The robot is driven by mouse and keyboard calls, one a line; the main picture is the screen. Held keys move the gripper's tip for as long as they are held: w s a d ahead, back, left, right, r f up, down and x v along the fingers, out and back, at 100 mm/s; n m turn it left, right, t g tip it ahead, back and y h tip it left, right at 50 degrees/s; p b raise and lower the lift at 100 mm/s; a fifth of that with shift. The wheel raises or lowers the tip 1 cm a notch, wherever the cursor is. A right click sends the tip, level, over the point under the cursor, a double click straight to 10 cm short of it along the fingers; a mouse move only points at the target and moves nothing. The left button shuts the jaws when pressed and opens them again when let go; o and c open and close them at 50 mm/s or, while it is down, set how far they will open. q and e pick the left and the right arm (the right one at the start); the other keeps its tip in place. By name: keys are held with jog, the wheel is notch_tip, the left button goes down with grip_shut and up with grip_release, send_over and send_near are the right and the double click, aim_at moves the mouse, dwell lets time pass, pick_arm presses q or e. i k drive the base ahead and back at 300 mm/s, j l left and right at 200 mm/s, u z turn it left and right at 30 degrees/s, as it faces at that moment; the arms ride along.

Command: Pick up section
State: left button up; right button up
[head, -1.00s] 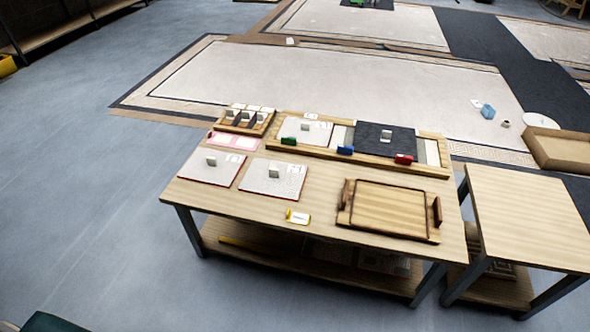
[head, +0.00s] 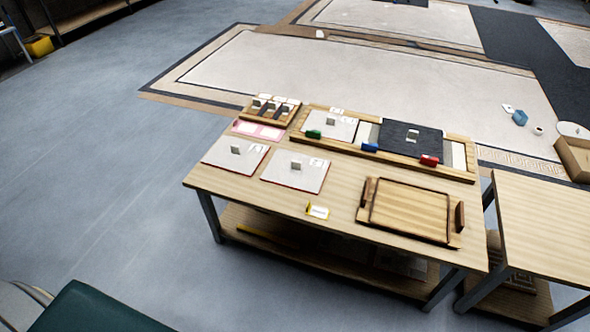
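Two white square panel sections, each with a small upright grey block on top, lie flat on the wooden table (head: 340,200): a left section (head: 222,160) and a right section (head: 310,178). A wooden frame (head: 391,161) behind them holds a third white section (head: 343,128) and a dark section (head: 428,146), each with a similar block. Green (head: 313,134), blue (head: 370,147) and red (head: 429,160) pieces sit along the frame's front edge. I cannot tell which section the task means. Neither of my grippers is in view.
A wooden tray (head: 410,208) with raised ends lies on the table's right part. A divided wooden box (head: 256,118) stands at its back left. A second table (head: 545,225) is close on the right. A dark green surface (head: 95,312) shows at bottom left. Grey floor (head: 110,200) is clear to the left.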

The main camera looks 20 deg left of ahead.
aim_at(293, 170)
jog(key=j+z, duration=0.15)
jog(key=z, duration=0.45)
jog(key=j+z, duration=0.25)
jog(key=j, duration=0.3)
jog(key=k+j+z, duration=0.1)
jog(key=j+z, duration=0.15)
jog(key=j, duration=0.25)
jog(key=k+j+z, duration=0.25)
jog(key=j, duration=0.3)
jog(key=i, duration=0.1)
